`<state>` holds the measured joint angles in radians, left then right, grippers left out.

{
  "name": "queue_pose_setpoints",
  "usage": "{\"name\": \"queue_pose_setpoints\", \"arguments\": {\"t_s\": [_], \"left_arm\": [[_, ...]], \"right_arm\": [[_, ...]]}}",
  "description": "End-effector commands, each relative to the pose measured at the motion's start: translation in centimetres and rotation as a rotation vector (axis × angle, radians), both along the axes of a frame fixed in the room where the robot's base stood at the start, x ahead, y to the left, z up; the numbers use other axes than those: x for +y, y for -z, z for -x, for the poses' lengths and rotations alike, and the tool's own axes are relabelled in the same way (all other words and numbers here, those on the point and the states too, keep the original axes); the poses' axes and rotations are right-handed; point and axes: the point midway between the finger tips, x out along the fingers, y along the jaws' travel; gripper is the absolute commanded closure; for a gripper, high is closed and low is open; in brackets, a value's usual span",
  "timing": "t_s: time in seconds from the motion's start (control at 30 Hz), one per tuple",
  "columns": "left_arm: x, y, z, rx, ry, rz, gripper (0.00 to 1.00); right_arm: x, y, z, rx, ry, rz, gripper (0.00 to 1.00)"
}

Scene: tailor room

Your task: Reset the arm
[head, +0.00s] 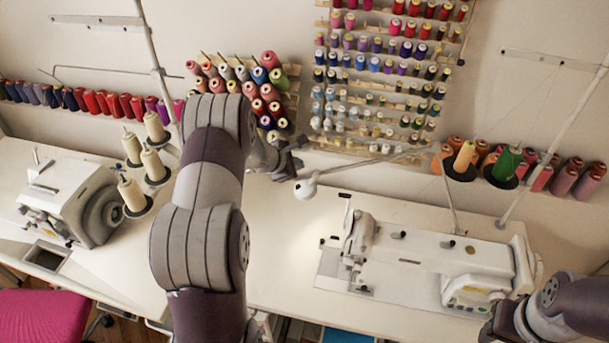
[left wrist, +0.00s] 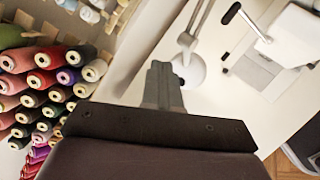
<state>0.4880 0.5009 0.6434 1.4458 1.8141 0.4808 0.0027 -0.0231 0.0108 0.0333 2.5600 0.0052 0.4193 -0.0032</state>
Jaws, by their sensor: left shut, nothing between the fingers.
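My left arm comes up from the bottom of the head view and reaches over the table. Its gripper (head: 296,158) is shut and empty, in front of the wall and above the table's back part. In the left wrist view the shut fingers (left wrist: 164,82) point toward the lamp and the white table. My right arm (head: 560,312) shows only in part at the lower right of the head view; its fingers cannot be made out.
A white sewing machine (head: 430,262) stands on the table (head: 285,245) at the right, another (head: 75,202) at the left. A lamp (head: 306,188) is close by the left gripper. Thread spools (head: 268,92) hang behind it. A pink chair (head: 42,316) is at the lower left.

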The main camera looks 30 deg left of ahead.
Motion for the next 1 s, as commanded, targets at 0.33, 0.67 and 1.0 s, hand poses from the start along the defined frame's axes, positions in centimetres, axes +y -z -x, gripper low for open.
{"name": "queue_pose_setpoints", "arguments": {"t_s": [0.33,0.67,1.0], "left_arm": [[-2.3,2.6,4.2,0.126,0.216,-0.090,1.00],[-13.4,-0.7,24.3,0.333,1.653,-0.753,1.00],[-15.3,-2.3,27.4,0.264,1.959,-0.988,1.00]], "right_arm": [[0.0,0.0,0.0,0.000,0.000,0.000,0.57],[0.0,3.2,0.0,0.000,0.000,0.000,0.57],[0.0,4.5,0.0,0.000,0.000,0.000,0.57]]}}
